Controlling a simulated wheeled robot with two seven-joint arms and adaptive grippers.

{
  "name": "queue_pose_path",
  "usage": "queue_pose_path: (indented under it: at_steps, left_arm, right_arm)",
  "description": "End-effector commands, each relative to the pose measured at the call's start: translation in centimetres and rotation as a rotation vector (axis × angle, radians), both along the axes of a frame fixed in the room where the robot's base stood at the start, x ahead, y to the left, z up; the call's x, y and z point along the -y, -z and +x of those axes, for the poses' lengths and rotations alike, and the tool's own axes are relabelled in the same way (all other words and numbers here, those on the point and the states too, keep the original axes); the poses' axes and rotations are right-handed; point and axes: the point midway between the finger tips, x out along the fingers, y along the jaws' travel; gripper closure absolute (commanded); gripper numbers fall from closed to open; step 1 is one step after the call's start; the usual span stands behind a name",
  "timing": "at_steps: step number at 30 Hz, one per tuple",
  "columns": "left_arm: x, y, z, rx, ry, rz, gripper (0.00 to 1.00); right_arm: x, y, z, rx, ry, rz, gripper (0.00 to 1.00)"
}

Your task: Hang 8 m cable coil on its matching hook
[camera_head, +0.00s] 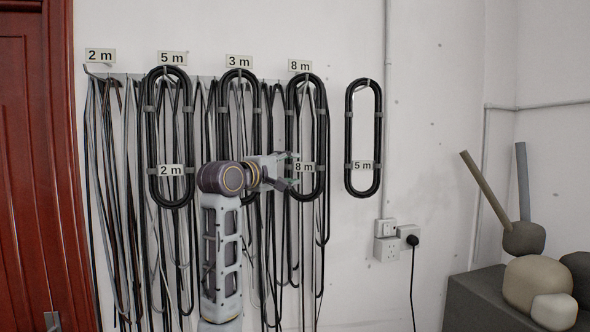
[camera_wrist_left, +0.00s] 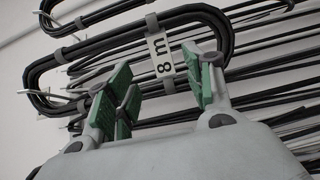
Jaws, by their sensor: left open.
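The coil tagged 8 m (camera_head: 321,125) hangs on the wall hook under the 8 m sign (camera_head: 300,66). It also shows in the left wrist view (camera_wrist_left: 110,38), with its 8 m tag (camera_wrist_left: 160,56) near my fingers. My left gripper (camera_head: 292,172) is open, with its green-padded fingertips at the lower part of this coil, beside the tag. In the left wrist view the open fingers (camera_wrist_left: 163,85) are either side of the tag's lower end. I cannot tell whether they touch the coil. My right gripper is out of view.
A coil tagged 2 m (camera_head: 153,125) hangs under the 5 m sign (camera_head: 172,58). Another coil (camera_head: 222,115) hangs under the 3 m sign (camera_head: 239,62), its lower part hidden by my arm. A 5 m coil (camera_head: 378,125) hangs separately at right. Many loose cables hang behind.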

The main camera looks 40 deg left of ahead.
Motion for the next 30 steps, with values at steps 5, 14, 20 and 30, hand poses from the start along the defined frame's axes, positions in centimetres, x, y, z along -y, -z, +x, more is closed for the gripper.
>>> queue_pose_path:
  at_steps: [5,14,20,30]
  left_arm:
    - [0.1,0.0,-2.0,0.001,0.001,0.000,0.48]
    - [0.1,0.0,-3.3,0.001,0.001,0.001,0.48]
    - [0.1,0.0,-3.3,0.000,0.001,0.001,0.48]
    - [0.1,0.0,-3.3,0.000,0.001,0.001,0.48]
  right_arm:
    - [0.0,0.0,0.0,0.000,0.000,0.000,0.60]
    - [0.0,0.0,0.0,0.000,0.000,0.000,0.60]
    - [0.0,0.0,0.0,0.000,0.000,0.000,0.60]
    - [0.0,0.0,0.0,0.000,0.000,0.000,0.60]
